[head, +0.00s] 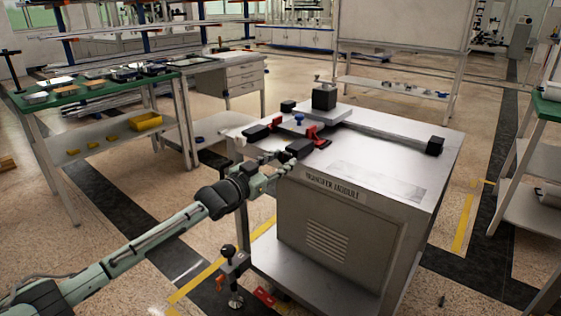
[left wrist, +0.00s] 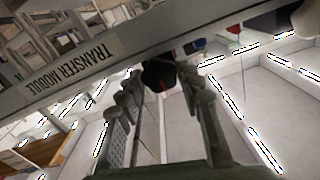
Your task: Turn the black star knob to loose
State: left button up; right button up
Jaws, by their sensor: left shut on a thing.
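The black star knob shows in the left wrist view (left wrist: 158,74) as a dark rounded piece with a thin red mark, at the edge of the transfer module. My left gripper (head: 279,164) reaches the near left top edge of the module in the head view. In the left wrist view its two fingers (left wrist: 160,88) stand on either side of the knob and are shut on it. In the head view a black piece (head: 299,147) sits just beyond the fingertips. The knob's far side and its points are hidden. My right gripper is in neither view.
The grey transfer module (head: 395,185) carries a slide with red brackets (head: 316,137), a black block (head: 324,96) and a rail with a black end (head: 435,146). A clamp with a black knob (head: 228,252) stands lower left. A green-topped bench (head: 95,90) stands back left.

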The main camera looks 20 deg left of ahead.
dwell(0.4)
pick_arm(q)
jog(key=o, duration=1.2)
jog(key=shift+c, duration=0.2)
jog(key=shift+s, duration=0.1)
jog(key=v, duration=1.2)
